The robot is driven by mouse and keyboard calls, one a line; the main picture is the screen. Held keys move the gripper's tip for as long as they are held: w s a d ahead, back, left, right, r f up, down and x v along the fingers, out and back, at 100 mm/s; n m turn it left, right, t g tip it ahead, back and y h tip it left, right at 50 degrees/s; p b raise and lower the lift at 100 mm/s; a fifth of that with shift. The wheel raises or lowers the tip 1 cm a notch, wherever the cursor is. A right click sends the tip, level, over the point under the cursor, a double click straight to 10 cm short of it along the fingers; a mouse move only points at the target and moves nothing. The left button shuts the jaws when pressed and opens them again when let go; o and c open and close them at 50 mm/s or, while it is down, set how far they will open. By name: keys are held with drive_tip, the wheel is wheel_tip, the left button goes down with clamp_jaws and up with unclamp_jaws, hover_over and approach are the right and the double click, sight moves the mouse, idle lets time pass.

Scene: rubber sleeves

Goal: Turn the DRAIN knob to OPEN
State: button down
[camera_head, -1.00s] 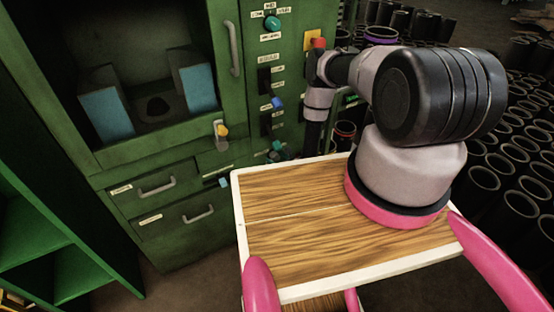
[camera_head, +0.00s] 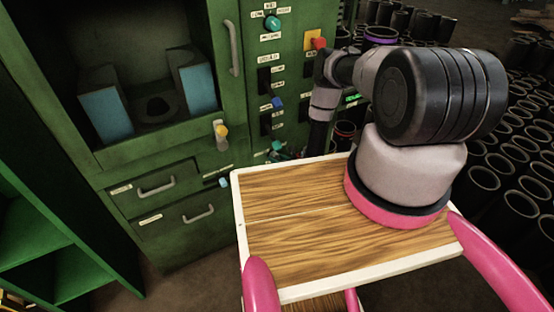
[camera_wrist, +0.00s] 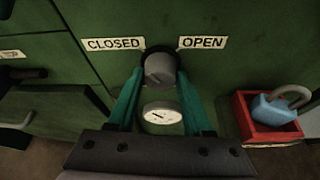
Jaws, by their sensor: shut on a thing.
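The DRAIN knob is most likely the round grey knob (camera_wrist: 159,68) on the green panel in the wrist view; no DRAIN label is readable there. A CLOSED label (camera_wrist: 113,44) is at its upper left and an OPEN label (camera_wrist: 203,42) at its upper right. My gripper (camera_wrist: 160,78) has its teal fingers on either side of the knob, shut on it. I cannot tell which label the knob points to. In the head view my gripper (camera_head: 276,150) is small and low at the panel, and the knob cannot be made out.
A round white gauge (camera_wrist: 161,113) lies just below the knob. A red box (camera_wrist: 263,120) with a blue padlock (camera_wrist: 277,106) is to the right. In the head view, a wooden-topped cart (camera_head: 310,235) stands in front and black tubes (camera_head: 505,190) crowd the right.

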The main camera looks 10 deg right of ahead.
drive_tip(key=m+y, duration=0.2)
drive_tip(key=m, duration=0.1)
drive_tip(key=shift+d, duration=0.15)
drive_tip(key=m+y, duration=0.2)
drive_tip(key=m, duration=0.1)
drive_tip(key=shift+f, duration=0.15)
drive_tip(key=m+y, duration=0.1)
drive_tip(key=m, duration=0.2)
drive_tip(key=shift+y, duration=0.3)
drive_tip(key=shift+f+m+t+y, duration=0.1)
drive_tip(key=shift+m+t+y, duration=0.5)
drive_tip(key=shift+m, duration=1.1)
drive_tip(key=shift+c, duration=1.6)
unclamp_jaws()
drive_tip(key=shift+d, duration=0.1)
